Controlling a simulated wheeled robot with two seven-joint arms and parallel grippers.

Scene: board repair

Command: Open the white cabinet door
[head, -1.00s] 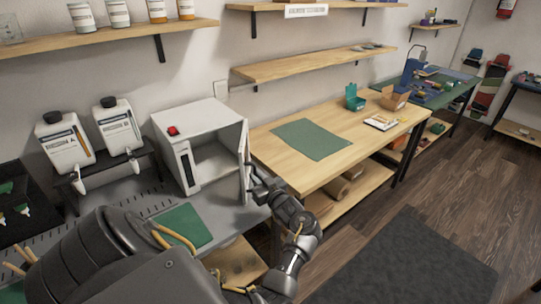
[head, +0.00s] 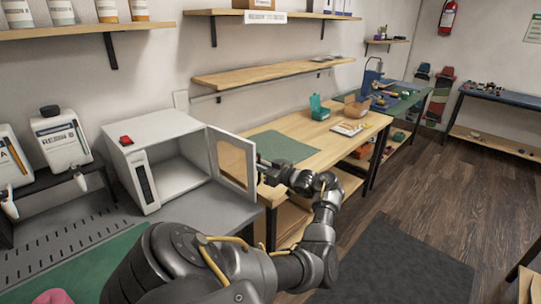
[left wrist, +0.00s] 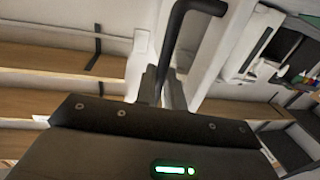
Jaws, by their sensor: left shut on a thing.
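The white cabinet (head: 160,128) stands on the grey bench, a red button (head: 126,140) on its top and a dark vertical strip on its front. Its door (head: 233,160), a white frame around a see-through pane, stands wide open to the right, and the inside looks empty. My left gripper (head: 270,172) is at the door's outer edge. In the left wrist view, my left gripper (left wrist: 165,88) is shut on the black door handle (left wrist: 182,35). The fingertips are partly hidden by the gripper body. My right gripper is not in view.
White dispensers (head: 62,142) stand left of the cabinet. A wooden table (head: 340,150) with a green mat (head: 284,147) stands behind the door and my left arm. Shelves line the wall.

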